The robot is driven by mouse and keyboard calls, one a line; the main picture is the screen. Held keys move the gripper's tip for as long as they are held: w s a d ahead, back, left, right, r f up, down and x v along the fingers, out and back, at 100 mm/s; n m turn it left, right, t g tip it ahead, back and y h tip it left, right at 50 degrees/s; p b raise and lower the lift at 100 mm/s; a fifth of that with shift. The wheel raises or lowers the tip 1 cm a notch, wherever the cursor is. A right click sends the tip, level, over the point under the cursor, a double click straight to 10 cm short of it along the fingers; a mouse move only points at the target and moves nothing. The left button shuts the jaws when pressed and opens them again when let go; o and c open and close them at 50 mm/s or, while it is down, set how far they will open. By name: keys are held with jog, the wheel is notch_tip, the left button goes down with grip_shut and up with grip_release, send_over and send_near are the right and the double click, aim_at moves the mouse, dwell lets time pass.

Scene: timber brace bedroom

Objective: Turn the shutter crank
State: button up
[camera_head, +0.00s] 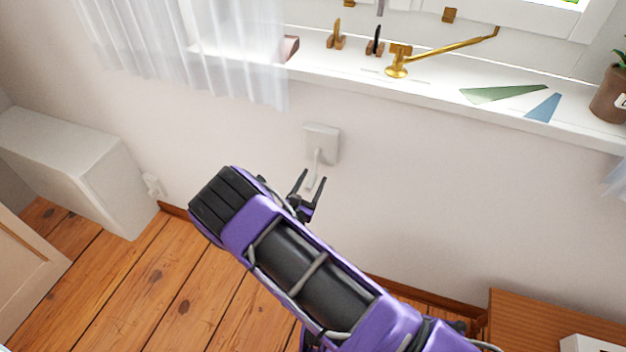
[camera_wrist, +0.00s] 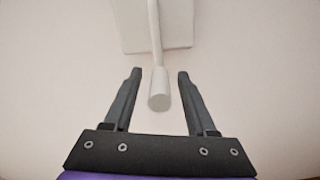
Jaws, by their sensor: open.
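The shutter crank is a pale wall plate (camera_head: 321,138) with a thin arm hanging down to a small knob. In the wrist view the plate (camera_wrist: 178,28) is at the top, and the crank arm (camera_wrist: 155,35) runs down to the cylindrical knob (camera_wrist: 159,90). My gripper (camera_head: 313,175) is open and empty below the plate. In the wrist view my gripper (camera_wrist: 160,73) has one dark finger on each side of the knob, with a gap on both sides. I cannot tell how deep the knob sits between the fingers.
Above is a white windowsill (camera_head: 440,88) with a brass stay (camera_head: 398,62), coloured flat pieces and a potted plant (camera_head: 610,95). A sheer curtain (camera_head: 190,45) hangs at the left. A white cabinet (camera_head: 75,165) stands left, a wooden surface (camera_head: 530,320) lower right. The wall around the crank is clear.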

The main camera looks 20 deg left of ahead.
jog(key=shift+w, duration=0.35)
grip_shut()
dwell(1.2)
